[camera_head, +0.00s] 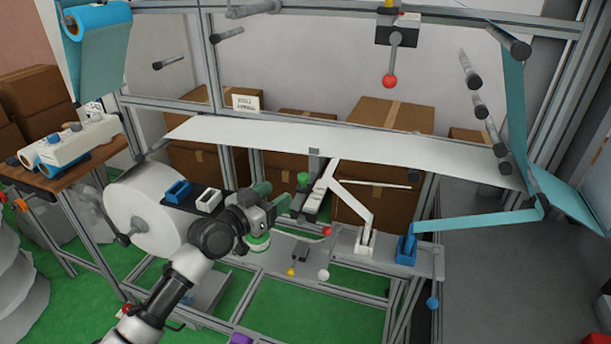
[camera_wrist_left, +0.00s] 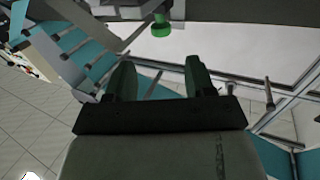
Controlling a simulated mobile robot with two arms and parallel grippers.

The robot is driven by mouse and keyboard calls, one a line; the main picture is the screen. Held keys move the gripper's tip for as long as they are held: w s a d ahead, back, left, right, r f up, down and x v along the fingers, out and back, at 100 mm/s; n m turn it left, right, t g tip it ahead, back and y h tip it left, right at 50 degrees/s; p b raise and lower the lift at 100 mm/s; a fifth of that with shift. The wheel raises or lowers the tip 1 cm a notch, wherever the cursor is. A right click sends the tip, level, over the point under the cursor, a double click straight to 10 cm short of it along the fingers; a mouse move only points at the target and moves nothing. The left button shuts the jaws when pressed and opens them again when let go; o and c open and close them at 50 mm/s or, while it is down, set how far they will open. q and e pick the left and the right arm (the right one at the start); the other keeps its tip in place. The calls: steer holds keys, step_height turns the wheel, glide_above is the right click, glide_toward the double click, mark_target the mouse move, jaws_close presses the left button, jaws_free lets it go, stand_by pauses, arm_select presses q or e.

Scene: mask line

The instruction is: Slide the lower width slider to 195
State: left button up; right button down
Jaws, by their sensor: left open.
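A green knob (camera_head: 303,178) stands on a grey-and-dark slider-like mechanism (camera_head: 318,193) below the white web. No scale or number such as 195 can be read, and I cannot tell for sure that this is the lower width slider. My left gripper (camera_head: 281,202) is just left of this mechanism, with its dark green fingers apart and nothing seen between them. In the left wrist view the open fingers (camera_wrist_left: 158,70) point toward a green knob (camera_wrist_left: 161,28) on a short stem, beyond the tips and apart from them. My right gripper is not in view.
A white sheet (camera_head: 250,132) spans above the gripper. A white roll (camera_head: 140,212) stands at left. A white lever (camera_head: 352,205) and a blue-based lever (camera_head: 406,248) stand to the right. A red-ended lever (camera_head: 327,231) and small knobs sit on the grey plate below.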

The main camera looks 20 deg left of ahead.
mark_target(300, 179)
arm_select(q)
steer(key=x, duration=1)
steer(key=shift+w+f+p, duration=0.15)
steer(key=shift+f+p, duration=0.05)
steer(key=shift+p, duration=0.2)
steer(key=shift+c, duration=0.4)
